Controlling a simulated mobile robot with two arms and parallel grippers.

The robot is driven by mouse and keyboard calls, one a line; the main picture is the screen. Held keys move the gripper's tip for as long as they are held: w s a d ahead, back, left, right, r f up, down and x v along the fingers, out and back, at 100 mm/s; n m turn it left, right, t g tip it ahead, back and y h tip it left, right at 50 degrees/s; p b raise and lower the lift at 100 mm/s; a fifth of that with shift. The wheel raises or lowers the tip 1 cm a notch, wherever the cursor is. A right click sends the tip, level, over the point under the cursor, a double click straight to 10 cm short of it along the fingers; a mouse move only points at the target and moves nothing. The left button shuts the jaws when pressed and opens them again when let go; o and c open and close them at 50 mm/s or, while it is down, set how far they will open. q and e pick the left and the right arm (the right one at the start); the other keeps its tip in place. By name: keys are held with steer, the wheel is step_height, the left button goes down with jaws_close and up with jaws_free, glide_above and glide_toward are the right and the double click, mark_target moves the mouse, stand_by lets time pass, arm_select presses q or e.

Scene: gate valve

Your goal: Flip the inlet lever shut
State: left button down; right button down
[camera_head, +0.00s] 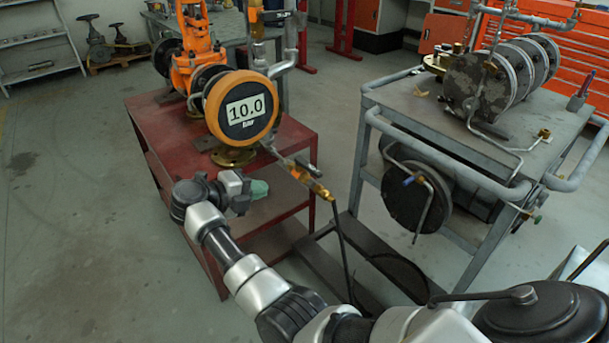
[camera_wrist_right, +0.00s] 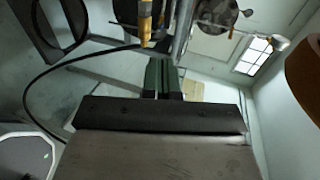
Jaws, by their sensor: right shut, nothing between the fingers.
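A thin pipe with an orange-yellow valve piece (camera_head: 302,174) and a brass end fitting (camera_head: 324,192) sticks out to the right below the round gauge reading 10.0 bar (camera_head: 241,105). I cannot clearly make out which part there is the inlet lever. My right gripper (camera_head: 259,190), with green fingertips, is shut and empty, left of and a little below the valve piece, apart from it in the picture. In the right wrist view the shut fingers (camera_wrist_right: 160,78) point toward pipework, with a brass fitting (camera_wrist_right: 146,22) just beyond them. My left gripper is not in view.
The red table (camera_head: 145,110) carries the gauge and an orange valve (camera_head: 193,60). A black hose (camera_head: 345,250) hangs from the brass fitting. A grey cart (camera_head: 480,130) with tanks stands to the right. Open floor (camera_head: 80,210) lies to the left.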

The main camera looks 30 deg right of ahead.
mark_target(313, 174)
steer(key=x, duration=0.9)
steer(key=r+x, duration=0.1)
steer(key=x, duration=0.4)
steer(key=shift+d, duration=0.1)
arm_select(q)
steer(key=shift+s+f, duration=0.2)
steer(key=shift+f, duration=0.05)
